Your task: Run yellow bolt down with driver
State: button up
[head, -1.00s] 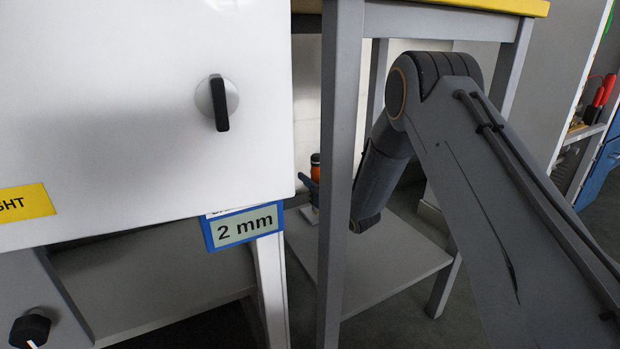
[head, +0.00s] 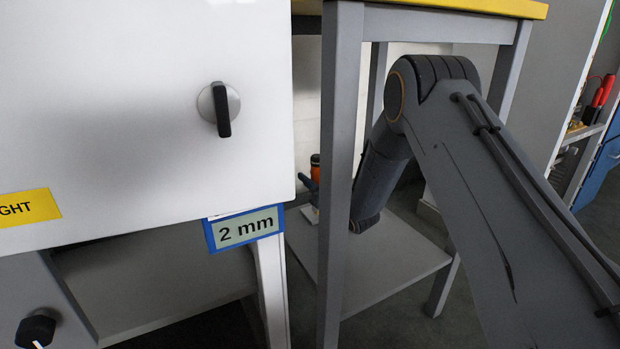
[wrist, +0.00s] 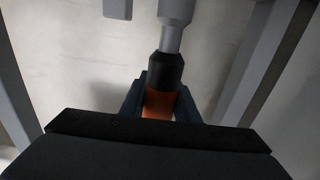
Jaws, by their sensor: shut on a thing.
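My gripper (wrist: 161,103) is shut on the driver (wrist: 162,72) in the wrist view. The driver has an orange handle, a black collar and a grey shaft running to the top edge. In the head view a small part of the driver (head: 316,163), orange with a dark top, shows left of a grey table leg, under the table. A blue gripper finger shows beside it; my arm and the leg hide most of the gripper. I cannot make out the yellow bolt in either view, nor what the shaft's far end touches.
A white cabinet (head: 120,110) with a black knob (head: 222,110) fills the left. A "2 mm" sign (head: 245,230) hangs at its lower corner. The grey table leg (head: 338,180) stands close to my arm. A low grey shelf (head: 390,270) lies below.

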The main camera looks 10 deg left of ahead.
jog(key=shift+f+b, duration=0.3)
jog(key=shift+f, duration=0.4)
dwell(1.4)
jog(key=shift+f+p, duration=0.1)
jog(key=shift+p, duration=0.3)
dwell(1.7)
jog(key=shift+r+p, duration=1.65)
jog(key=shift+r, duration=0.85)
jog(key=shift+d, duration=0.1)
